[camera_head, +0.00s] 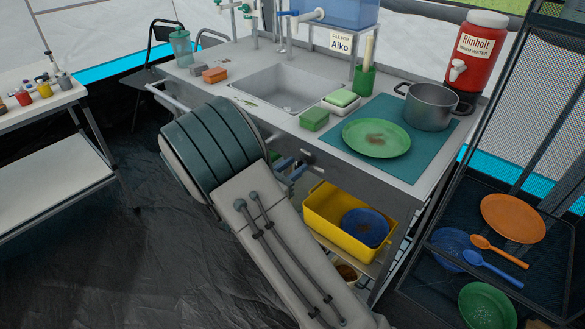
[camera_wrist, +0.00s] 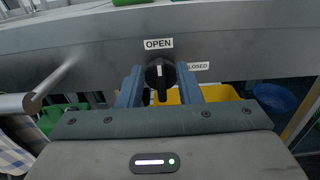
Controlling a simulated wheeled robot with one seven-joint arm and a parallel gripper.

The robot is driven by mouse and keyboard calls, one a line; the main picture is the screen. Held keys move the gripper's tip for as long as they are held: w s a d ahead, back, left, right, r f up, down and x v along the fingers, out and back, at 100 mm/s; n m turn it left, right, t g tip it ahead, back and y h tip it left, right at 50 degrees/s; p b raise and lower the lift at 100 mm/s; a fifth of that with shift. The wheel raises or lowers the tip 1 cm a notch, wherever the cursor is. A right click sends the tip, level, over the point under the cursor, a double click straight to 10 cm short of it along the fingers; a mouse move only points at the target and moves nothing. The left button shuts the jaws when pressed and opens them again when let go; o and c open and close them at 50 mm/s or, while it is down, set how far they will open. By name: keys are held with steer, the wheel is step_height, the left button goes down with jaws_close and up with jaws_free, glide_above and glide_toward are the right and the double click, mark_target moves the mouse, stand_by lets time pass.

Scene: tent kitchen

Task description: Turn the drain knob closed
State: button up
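The black drain knob (camera_wrist: 161,72) is on the sink unit's metal front panel, in the wrist view. Its raised grip stands upright, with a white mark on it, in line with the OPEN label (camera_wrist: 158,44) above. The CLOSED label (camera_wrist: 199,66) is to its right, partly covered by a finger. My gripper (camera_wrist: 160,86) is open, with one blue finger on each side of the knob and gaps visible beside the grip. In the head view my gripper (camera_head: 291,168) is at the counter front, and my arm hides part of that panel.
A sink basin (camera_head: 285,90) is set in the counter above. A yellow tub (camera_head: 325,222) with a blue bowl (camera_head: 366,228) sits on the shelf below. A metal rail (camera_wrist: 38,98) is left of my gripper. A black mesh rack (camera_head: 545,260) stands at the right.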

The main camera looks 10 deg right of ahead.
jaws_close()
steer(key=shift+m+b, duration=0.3)
steer(key=m+b, duration=0.5)
steer(key=b, duration=0.2)
steer(key=f+m+b, duration=0.1)
steer(key=m+b, duration=0.5)
steer(key=b, duration=0.1)
steer(key=s+m+b, duration=0.1)
steer(key=m+b, duration=0.5)
steer(key=b, duration=0.1)
steer(key=shift+s+d+f, duration=0.1)
steer(key=shift+d+f, duration=0.15)
steer(key=shift+d, duration=0.15)
steer(key=shift+r+m, duration=0.1)
steer(key=shift+m, duration=0.2)
